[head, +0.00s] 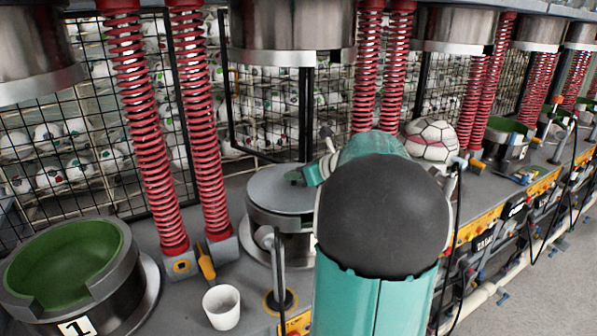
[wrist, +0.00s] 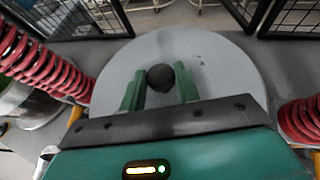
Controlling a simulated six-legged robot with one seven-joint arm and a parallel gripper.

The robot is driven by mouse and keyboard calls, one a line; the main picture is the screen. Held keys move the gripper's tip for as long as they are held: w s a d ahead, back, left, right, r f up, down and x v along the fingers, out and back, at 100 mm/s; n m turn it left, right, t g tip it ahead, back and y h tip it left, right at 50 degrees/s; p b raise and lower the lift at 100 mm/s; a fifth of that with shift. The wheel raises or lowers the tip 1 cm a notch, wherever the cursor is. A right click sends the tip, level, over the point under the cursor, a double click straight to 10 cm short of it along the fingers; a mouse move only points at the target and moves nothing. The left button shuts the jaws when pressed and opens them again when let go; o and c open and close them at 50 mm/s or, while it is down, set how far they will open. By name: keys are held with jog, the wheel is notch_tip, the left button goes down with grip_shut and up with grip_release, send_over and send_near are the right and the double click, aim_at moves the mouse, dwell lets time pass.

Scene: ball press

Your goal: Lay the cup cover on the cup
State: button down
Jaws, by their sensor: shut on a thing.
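The cup cover is a flat round grey disc (head: 277,188) at the middle of the head view; it fills much of the wrist view (wrist: 215,75). A dark round knob (wrist: 160,78) stands on it. My gripper (head: 303,176) has its green fingers (wrist: 159,85) shut on this knob. The cover lies level over a grey metal press cup (head: 262,236), roughly lined up with it. Whether the cover touches the rim all round I cannot tell. The cup's inside is hidden, and my arm hides its right side.
An open press cup with green lining (head: 70,262) stands at left. A small white cup (head: 222,307) stands on the bench in front. Red springs (head: 200,130) flank the station, and a metal press cylinder (head: 292,28) hangs above. A patterned ball (head: 432,140) is behind my arm.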

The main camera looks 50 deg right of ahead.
jog(key=shift+f, duration=0.15)
jog(key=c, duration=0.9)
grip_release()
jog(key=shift+c, duration=0.2)
jog(key=shift+f, duration=0.1)
jog(key=v, duration=1.4)
jog(key=shift+w, duration=0.1)
